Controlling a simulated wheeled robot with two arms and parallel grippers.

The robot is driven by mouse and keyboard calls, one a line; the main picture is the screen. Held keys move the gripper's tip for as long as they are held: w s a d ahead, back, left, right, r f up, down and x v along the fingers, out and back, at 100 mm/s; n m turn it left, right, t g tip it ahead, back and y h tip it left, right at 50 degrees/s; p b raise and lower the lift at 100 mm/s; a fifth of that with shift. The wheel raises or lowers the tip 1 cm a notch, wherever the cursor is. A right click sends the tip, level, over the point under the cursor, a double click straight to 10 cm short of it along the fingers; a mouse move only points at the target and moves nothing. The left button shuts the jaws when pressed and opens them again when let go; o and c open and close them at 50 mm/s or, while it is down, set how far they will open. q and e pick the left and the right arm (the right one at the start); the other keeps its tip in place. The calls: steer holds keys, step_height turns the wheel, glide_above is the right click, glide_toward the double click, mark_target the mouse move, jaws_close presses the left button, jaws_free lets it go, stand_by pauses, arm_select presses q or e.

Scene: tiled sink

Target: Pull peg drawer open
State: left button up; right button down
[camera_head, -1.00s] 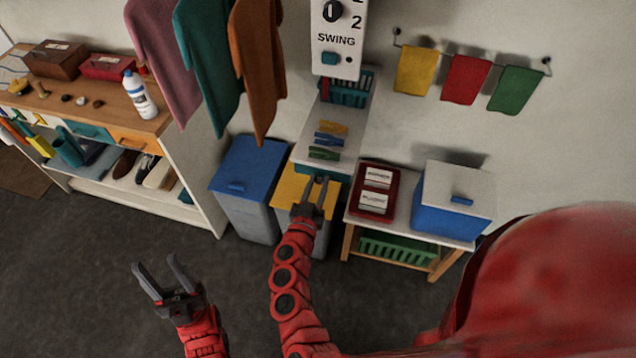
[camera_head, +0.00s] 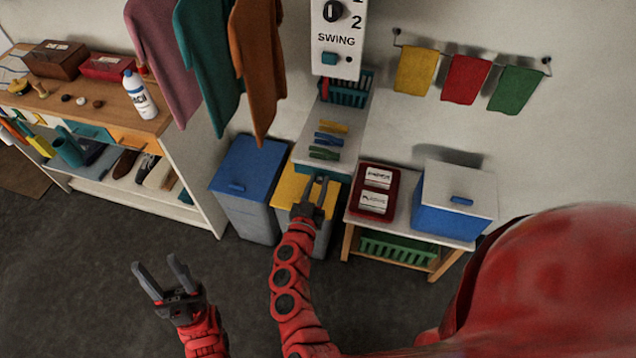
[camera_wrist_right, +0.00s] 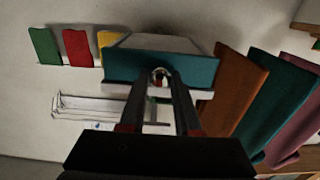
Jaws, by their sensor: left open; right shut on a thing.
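The peg drawer (camera_head: 338,174) is a teal front under a pale counter with yellow, blue and green pegs (camera_head: 327,139) on top. Its teal face also shows in the right wrist view (camera_wrist_right: 196,76). My right gripper (camera_head: 317,181) is at this front, above the yellow bin. In the right wrist view its fingers (camera_wrist_right: 160,78) reach the front and are shut around the small pale handle (camera_wrist_right: 160,71), which they partly hide. From the head, the drawer looks closed or nearly so. My left gripper (camera_head: 157,274) is open and empty, over the floor at lower left.
A blue-lidded bin (camera_head: 246,180) and a yellow-lidded bin (camera_head: 288,188) stand below and left of the drawer. A low table (camera_head: 400,218) with a red tray (camera_head: 373,206) and a blue box (camera_head: 447,218) is to the right. Open floor lies in front.

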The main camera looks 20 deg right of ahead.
steer(key=p+v, duration=0.2)
steer(key=v, duration=0.9)
steer(key=shift+s+a, duration=0.25)
steer(key=shift+s, duration=0.05)
steer(key=c, duration=0.6)
jaws_free()
steer(key=shift+p, duration=0.3)
